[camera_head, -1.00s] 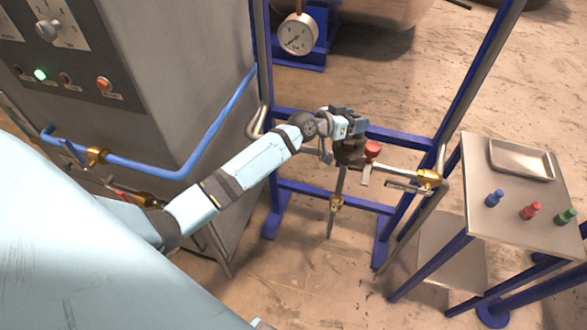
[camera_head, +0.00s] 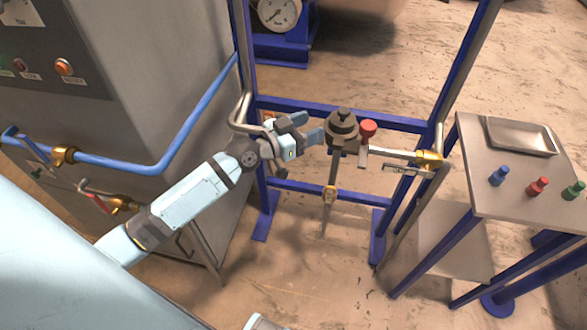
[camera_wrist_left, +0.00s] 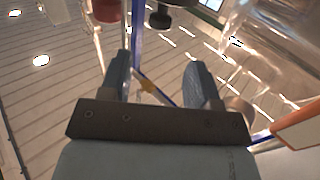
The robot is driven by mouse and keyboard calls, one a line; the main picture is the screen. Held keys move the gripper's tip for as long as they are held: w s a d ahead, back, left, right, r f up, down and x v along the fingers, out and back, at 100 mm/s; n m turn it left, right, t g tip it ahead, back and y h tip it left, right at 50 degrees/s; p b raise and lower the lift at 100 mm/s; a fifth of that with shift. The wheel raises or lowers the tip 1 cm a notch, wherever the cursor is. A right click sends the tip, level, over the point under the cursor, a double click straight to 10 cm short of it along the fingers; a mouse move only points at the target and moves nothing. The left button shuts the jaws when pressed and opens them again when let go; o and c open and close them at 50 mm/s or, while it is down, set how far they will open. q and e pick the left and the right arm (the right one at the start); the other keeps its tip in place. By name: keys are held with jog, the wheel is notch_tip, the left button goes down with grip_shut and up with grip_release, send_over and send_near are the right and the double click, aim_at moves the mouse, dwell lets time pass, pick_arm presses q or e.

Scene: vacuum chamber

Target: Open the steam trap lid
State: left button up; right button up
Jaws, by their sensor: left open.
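The steam trap (camera_head: 341,140) is a dark, rounded body on the pipe of the blue frame. Its lid (camera_head: 342,118) sits on top, with a small knob, and looks closed. My left gripper (camera_head: 316,126) is just left of the trap, its two blue fingers apart and nothing between them. I cannot tell whether a fingertip touches the trap. In the left wrist view the open fingers (camera_wrist_left: 156,62) show with a gap between them. A dark round part (camera_wrist_left: 158,17) lies beyond them, possibly the lid's knob.
A red knob (camera_head: 368,129) and a brass fitting (camera_head: 429,161) are right of the trap. The blue frame (camera_head: 290,103) surrounds it. A side table (camera_head: 500,140) with a metal tray (camera_head: 520,137) and small coloured pieces stands right. A grey cabinet (camera_head: 150,60) stands left.

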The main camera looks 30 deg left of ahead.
pick_arm(q)
jog(key=s+d+f+n+g+y+p, duration=0.1)
jog(key=s+f+p, duration=0.2)
jog(key=s+f, duration=0.2)
jog(key=s, duration=0.3)
jog(key=shift+s+y+p, duration=0.3)
jog(key=shift+y+p, duration=0.1)
